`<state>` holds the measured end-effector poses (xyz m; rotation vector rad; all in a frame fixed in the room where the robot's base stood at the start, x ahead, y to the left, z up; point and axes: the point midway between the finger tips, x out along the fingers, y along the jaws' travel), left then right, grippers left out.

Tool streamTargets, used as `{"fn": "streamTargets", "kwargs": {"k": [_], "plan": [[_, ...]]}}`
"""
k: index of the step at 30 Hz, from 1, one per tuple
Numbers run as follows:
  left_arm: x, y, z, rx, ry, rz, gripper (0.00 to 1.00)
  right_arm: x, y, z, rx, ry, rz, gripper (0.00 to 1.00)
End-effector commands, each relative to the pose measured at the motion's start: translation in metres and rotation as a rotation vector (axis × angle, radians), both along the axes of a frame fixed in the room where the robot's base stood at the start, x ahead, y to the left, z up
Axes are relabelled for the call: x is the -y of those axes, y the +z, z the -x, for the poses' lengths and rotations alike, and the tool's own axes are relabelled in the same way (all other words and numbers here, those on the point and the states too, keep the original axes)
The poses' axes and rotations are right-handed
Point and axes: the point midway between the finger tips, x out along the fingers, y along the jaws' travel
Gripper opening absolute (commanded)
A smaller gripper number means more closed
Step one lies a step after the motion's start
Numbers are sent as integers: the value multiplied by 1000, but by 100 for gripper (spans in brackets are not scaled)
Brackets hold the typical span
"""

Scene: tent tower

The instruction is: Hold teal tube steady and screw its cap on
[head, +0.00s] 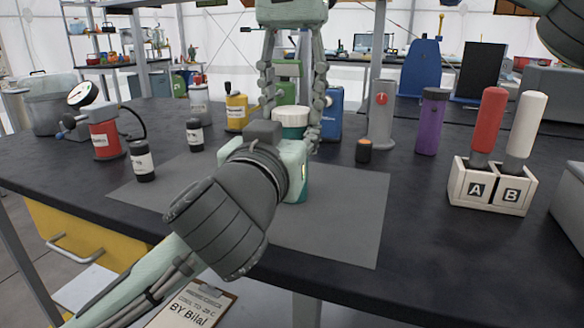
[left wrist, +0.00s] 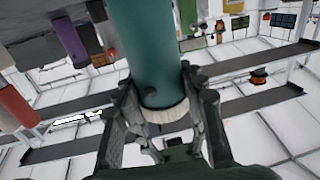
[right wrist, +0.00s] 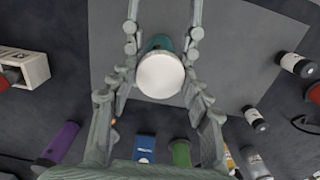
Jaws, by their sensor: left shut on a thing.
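The teal tube (head: 297,183) stands upright on the grey mat, partly hidden behind my left gripper (head: 270,152). That gripper is shut on the tube's upper body from the near left side. In the left wrist view its fingers flank the tube (left wrist: 145,45). The white cap (head: 290,118) sits on top of the tube; I cannot tell how tightly. My right gripper (head: 291,112) points down from above with its fingers apart on either side of the cap. In the right wrist view the cap (right wrist: 160,75) lies between the fingers, with small gaps visible.
The grey mat (head: 340,225) is clear to the right. Small black jars (head: 142,162) stand on the left. A red canister (head: 103,138), yellow (head: 237,112) and blue (head: 330,122) containers, a purple bottle (head: 431,122) and an A/B holder (head: 490,190) stand around.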

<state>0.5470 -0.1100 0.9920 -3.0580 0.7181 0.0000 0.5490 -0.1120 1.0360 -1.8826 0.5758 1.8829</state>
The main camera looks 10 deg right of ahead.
Motion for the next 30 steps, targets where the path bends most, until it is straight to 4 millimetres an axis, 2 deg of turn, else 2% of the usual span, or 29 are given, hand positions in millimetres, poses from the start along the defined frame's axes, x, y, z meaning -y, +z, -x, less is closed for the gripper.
{"fn": "streamTargets", "kwargs": {"k": [1, 8, 11, 14, 30], "plan": [[0, 0, 0, 0, 0, 0, 0, 0, 0, 0, 0, 0, 0, 39], [0, 0, 0, 0, 0, 0, 0, 0, 0, 0, 0, 0, 0, 12], [0, 0, 0, 0, 0, 0, 0, 0, 0, 0, 0, -25, 0, 12], [0, 0, 0, 0, 1, 0, 0, 0, 0, 0, 0, -148, -1, 12], [0, 0, 0, 0, 1, 0, 0, 0, -1, 1, -1, -1514, 0, 12]]}}
